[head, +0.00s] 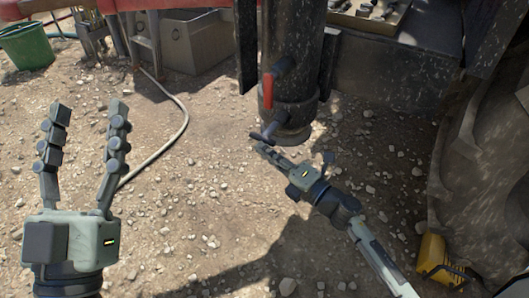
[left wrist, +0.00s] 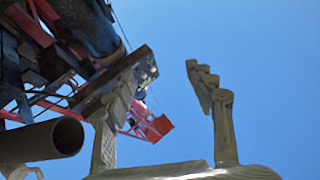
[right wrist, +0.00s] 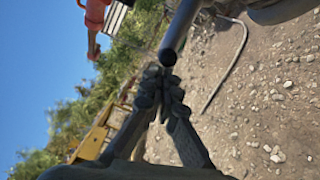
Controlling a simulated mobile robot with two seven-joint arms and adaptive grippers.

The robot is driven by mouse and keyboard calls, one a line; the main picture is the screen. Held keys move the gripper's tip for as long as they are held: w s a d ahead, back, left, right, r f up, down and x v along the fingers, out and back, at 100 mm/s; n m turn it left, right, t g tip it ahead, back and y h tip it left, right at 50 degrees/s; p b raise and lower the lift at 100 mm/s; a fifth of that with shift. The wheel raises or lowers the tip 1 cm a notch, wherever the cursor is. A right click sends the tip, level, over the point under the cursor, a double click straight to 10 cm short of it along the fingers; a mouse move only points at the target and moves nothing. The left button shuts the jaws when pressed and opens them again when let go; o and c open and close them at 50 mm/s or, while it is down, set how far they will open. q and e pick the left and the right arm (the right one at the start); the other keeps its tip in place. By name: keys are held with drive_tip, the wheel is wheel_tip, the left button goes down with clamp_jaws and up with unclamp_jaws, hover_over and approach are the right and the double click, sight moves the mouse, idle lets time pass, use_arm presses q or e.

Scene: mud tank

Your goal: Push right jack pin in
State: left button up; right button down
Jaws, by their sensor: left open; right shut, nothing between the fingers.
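The dark upright jack leg (head: 290,62) stands at the top middle of the head view, with a red handle (head: 268,90) on its side. The dark jack pin (head: 263,137) sticks out to the left near its lower end. My right gripper (head: 262,148) is shut and empty, its fingertips right by the pin's outer end. In the right wrist view, the round end of a dark bar, seemingly the pin (right wrist: 176,40), is just beyond the closed fingertips (right wrist: 165,78); I cannot tell if they touch. My left gripper (head: 90,108) is open and empty, raised at the left.
A hose (head: 165,140) lies on the stony ground. A grey box (head: 190,42) and a green bucket (head: 26,44) stand at the back left. A yellow object (head: 438,258) is at the lower right, beside a large dark tyre-like shape (head: 480,170).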

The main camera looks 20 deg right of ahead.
sight(274, 126)
use_arm(q)
drive_tip(key=shift+s+a+r+t, duration=0.2)
drive_tip(key=shift+s+r+t, duration=0.05)
drive_tip(key=shift+r+t, duration=0.05)
use_arm(e)
drive_tip(key=w+d, duration=0.3)
drive_tip(key=d, duration=0.1)
drive_tip(key=shift+w+d, duration=0.35)
drive_tip(key=shift+d, duration=0.05)
drive_tip(key=shift+r, duration=0.1)
